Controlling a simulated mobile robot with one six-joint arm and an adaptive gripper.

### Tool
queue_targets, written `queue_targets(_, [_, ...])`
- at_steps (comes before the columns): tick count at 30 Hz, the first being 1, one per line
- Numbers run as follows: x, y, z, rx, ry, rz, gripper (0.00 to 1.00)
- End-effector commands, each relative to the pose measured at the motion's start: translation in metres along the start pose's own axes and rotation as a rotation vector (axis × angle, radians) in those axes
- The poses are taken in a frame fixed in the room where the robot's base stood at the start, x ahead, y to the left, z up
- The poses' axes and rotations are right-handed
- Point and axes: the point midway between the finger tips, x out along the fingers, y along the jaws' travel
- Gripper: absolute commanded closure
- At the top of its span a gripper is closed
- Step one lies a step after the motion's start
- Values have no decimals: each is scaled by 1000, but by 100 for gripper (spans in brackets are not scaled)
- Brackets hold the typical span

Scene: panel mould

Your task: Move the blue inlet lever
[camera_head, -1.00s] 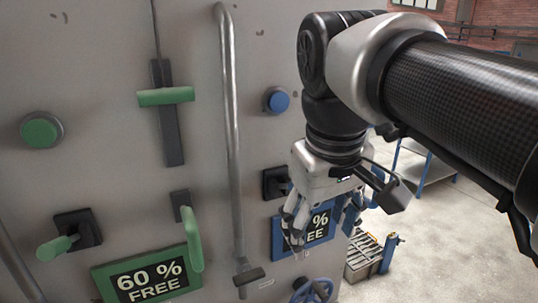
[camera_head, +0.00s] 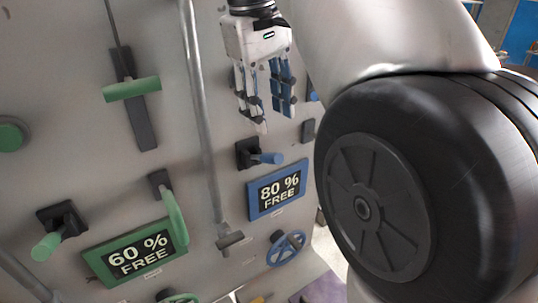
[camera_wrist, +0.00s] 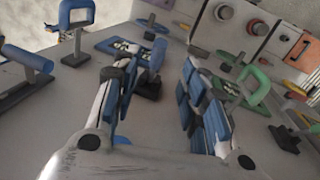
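A blue lever (camera_head: 265,158) sticks out from a square black base on the grey panel, just above and left of the "80 % FREE" sign. It also shows in the wrist view (camera_wrist: 156,54), beyond my fingers and between their lines. My gripper (camera_head: 268,118) points down in front of the panel, above the lever in the head view and apart from it. In the wrist view my gripper (camera_wrist: 155,95) has its two blue-padded fingers spread, with nothing between them.
A blue-framed sign (camera_head: 277,190) and a blue handwheel (camera_head: 286,248) lie below the lever. A grey vertical pipe (camera_head: 203,120) runs left of it. Green controls, including a green lever (camera_head: 46,247), fill the left side. A blue T-handle (camera_wrist: 25,58) stands left in the wrist view.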

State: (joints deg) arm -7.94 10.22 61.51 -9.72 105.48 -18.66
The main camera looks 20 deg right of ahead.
Motion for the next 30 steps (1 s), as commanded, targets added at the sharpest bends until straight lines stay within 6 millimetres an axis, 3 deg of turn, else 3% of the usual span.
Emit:
queue_targets(1, [15,-1,2,1,-3,-1,60])
queue_targets(9, [72,0,1,2,-2,-1,60])
queue_targets(15, [105,0,1,2,-1,0,60])
queue_targets(21, [121,0,1,2,1,0,60])
queue_targets(30, [123,0,0,2,2,0,60])
